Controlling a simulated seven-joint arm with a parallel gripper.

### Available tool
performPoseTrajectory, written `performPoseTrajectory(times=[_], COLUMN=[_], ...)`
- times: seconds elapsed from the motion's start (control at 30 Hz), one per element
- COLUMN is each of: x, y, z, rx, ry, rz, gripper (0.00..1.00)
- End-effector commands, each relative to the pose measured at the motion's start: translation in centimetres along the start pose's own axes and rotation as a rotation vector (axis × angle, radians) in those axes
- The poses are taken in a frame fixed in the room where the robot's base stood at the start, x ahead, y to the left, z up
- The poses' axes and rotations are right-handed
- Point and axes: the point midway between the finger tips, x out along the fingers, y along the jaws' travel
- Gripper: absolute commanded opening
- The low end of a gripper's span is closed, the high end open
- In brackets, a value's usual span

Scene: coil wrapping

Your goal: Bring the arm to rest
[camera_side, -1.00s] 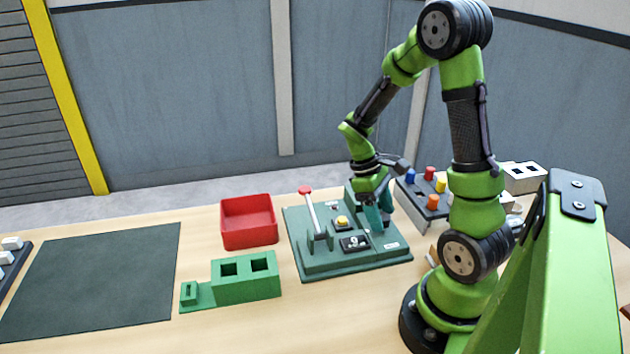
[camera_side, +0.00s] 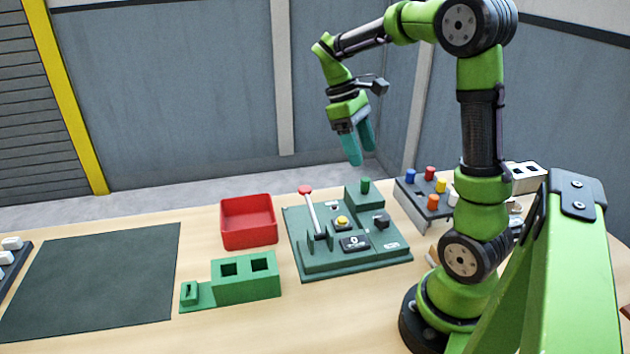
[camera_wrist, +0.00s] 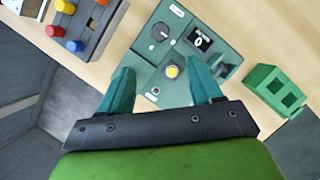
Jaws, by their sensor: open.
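My gripper (camera_side: 362,152) is raised well above the table, with its two teal fingers apart and nothing between them. It also shows in the wrist view (camera_wrist: 163,92), fingers spread over the green machine. The green machine (camera_side: 325,262) stands on the table below and a little to the left of the gripper. It bears a lever with a red knob (camera_side: 305,189), a yellow button (camera_side: 342,221), a small display (camera_side: 354,243), a dark knob (camera_side: 381,221) and a green peg (camera_side: 365,184) on a raised block. The gripper touches none of these.
A red bin (camera_side: 248,239) and a green block with square holes (camera_side: 246,288) stand left of the machine. A dark mat (camera_side: 95,285) lies at the far left. A rack with coloured pegs (camera_side: 427,198) stands to the right. The air around the gripper is clear.

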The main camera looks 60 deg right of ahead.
Motion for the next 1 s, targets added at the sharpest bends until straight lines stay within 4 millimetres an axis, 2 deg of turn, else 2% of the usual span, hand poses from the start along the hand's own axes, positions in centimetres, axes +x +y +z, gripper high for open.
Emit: performPoseTrajectory(times=[0.13, 0.5, 0.63, 0.77, 1.0], x=[-0.5, -0.5, 0.6, 0.7, -0.5], y=[0.0, 0.2, -0.1, -2.8, -10.2], z=[0.0, -0.2, -1.1, -1.5, -1.0], rx=[0.001, 0.036, 0.120, 0.217, 0.357], ry=[0.000, 0.010, 0.065, 0.227, 0.584], rz=[0.000, 0.011, 0.013, -0.001, -0.120], gripper=[0.64, 0.64, 0.64, 0.64, 0.64])
